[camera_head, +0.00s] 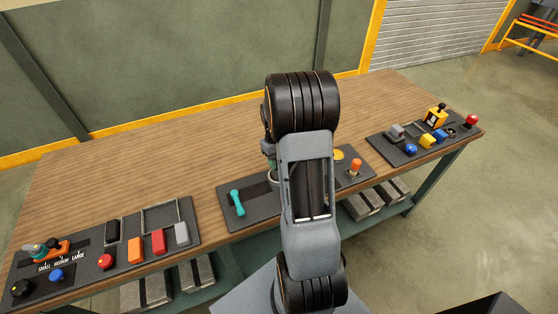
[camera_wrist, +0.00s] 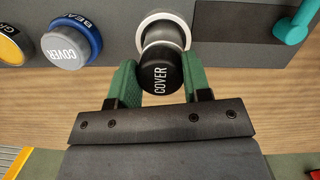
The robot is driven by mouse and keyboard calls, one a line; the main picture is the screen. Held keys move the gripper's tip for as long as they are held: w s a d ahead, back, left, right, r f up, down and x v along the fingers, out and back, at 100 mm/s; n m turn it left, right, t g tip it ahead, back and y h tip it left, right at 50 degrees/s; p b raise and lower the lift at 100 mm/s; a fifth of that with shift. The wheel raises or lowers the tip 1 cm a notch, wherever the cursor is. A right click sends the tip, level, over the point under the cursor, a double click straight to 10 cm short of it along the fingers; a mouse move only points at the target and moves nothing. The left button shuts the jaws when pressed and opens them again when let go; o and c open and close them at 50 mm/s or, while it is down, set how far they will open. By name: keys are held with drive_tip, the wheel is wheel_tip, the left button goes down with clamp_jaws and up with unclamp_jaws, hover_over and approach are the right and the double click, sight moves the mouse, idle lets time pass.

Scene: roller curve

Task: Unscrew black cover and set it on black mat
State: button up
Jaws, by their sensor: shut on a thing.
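The black cover (camera_wrist: 160,72), lettered COVER, sits between the green fingers of my gripper (camera_wrist: 158,80) in the wrist view. The fingers are shut on its sides. Just beyond the cover is a white round holder (camera_wrist: 161,27); I cannot tell whether the cover still touches it. A darker black rectangle, perhaps the black mat (camera_wrist: 237,22), lies on the grey panel to the right of the holder. In the head view my arm hides the cover and most of my gripper (camera_head: 268,148).
A teal handle (camera_wrist: 294,25) is at the right. Other panels (camera_head: 188,257) with switches and blocks stand on the wooden table (camera_head: 150,155).

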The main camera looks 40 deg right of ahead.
drive_tip(key=shift+r, duration=0.35)
drive_tip(key=shift+r+p, duration=1.1)
drive_tip(key=shift+r, duration=0.1)
drive_tip(key=shift+r, duration=0.1)
drive_tip(key=shift+r+p, duration=1.1)
drive_tip(key=shift+r, duration=0.3)
